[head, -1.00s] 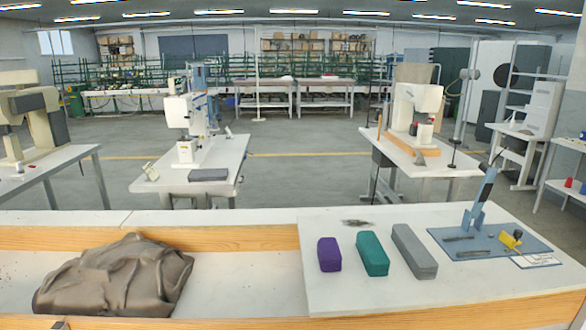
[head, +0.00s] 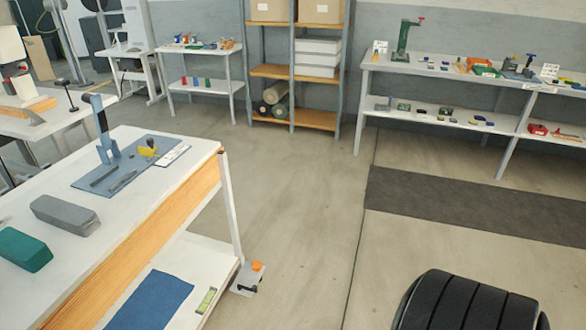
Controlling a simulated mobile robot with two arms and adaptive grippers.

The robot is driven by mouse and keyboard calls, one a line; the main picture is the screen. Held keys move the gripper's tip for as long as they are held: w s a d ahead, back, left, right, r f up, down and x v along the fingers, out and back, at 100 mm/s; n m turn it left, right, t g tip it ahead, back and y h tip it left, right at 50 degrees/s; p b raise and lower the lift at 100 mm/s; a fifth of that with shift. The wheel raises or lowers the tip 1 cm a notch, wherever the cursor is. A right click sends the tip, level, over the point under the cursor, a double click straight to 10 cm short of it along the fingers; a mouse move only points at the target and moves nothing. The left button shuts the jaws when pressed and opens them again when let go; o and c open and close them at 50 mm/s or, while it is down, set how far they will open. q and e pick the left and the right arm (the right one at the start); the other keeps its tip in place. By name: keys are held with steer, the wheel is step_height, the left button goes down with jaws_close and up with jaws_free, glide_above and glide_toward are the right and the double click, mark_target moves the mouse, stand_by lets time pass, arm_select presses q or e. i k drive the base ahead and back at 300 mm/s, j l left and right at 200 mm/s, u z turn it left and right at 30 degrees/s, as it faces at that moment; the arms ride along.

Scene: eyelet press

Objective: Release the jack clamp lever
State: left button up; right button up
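At the foot of the near workbench's right leg stands a small grey metal device with an orange top (head: 248,277). It may be the jack clamp; I cannot make out a lever on it for certain. On the bench top a blue-grey upright lever tool (head: 104,133) stands on a blue mat (head: 85,182). A small yellow part (head: 148,151), dark bars and a white card (head: 173,155) lie around it. Neither of my grippers shows in the head view.
The near workbench (head: 150,137) fills the left; grey (head: 66,214) and green (head: 24,249) blocks lie on it. Its lower shelf holds a blue cloth (head: 150,302) and a level (head: 206,300). Open floor (head: 290,220) lies to its right. A ridged black shape (head: 468,302) fills the bottom right.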

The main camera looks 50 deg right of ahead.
mark_target(254, 288)
steer(key=z, duration=1.1)
steer(key=i+l+u, duration=0.3)
steer(key=i+l, duration=0.35)
steer(key=i+l+u, duration=0.3)
steer(key=i+l, duration=0.4)
steer(key=l, duration=0.15)
